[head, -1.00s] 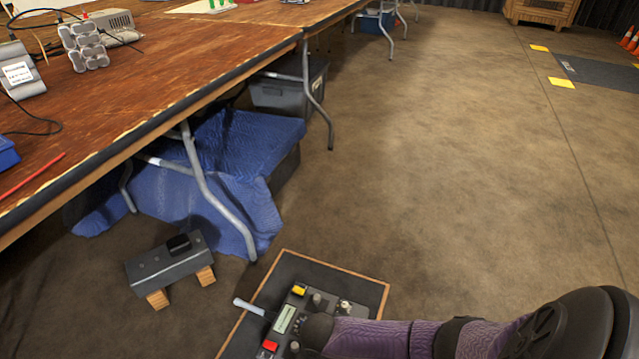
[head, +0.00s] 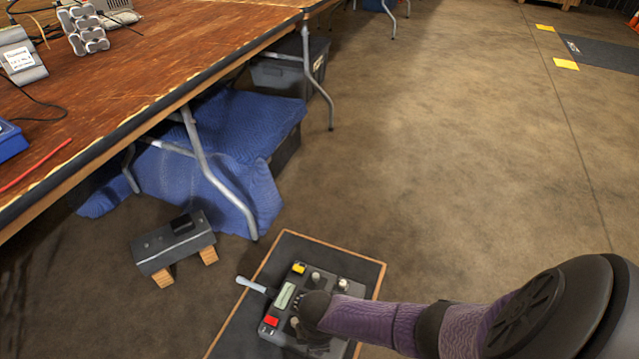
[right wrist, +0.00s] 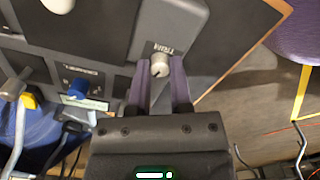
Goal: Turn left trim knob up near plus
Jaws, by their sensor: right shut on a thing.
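The control box (head: 285,308) sits on a dark, wood-edged board (head: 332,253) on the floor, low in the head view. It has a yellow button, a red button, a small display and several pale knobs. My right gripper (head: 304,311) reaches it from the right and hides part of its face. In the right wrist view, a pale trim knob (right wrist: 160,66) stands beside a label that reads TRIM, upside down. The fingers of my right gripper (right wrist: 160,75) are on both sides of this knob, shut on it. My left gripper is in no view.
A lever (head: 252,285) sticks out from the box's left side. A dark block on wooden feet (head: 175,242) stands to the left. A wooden table (head: 150,75), its metal legs and a blue cloth (head: 235,130) lie beyond. The floor to the right is open.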

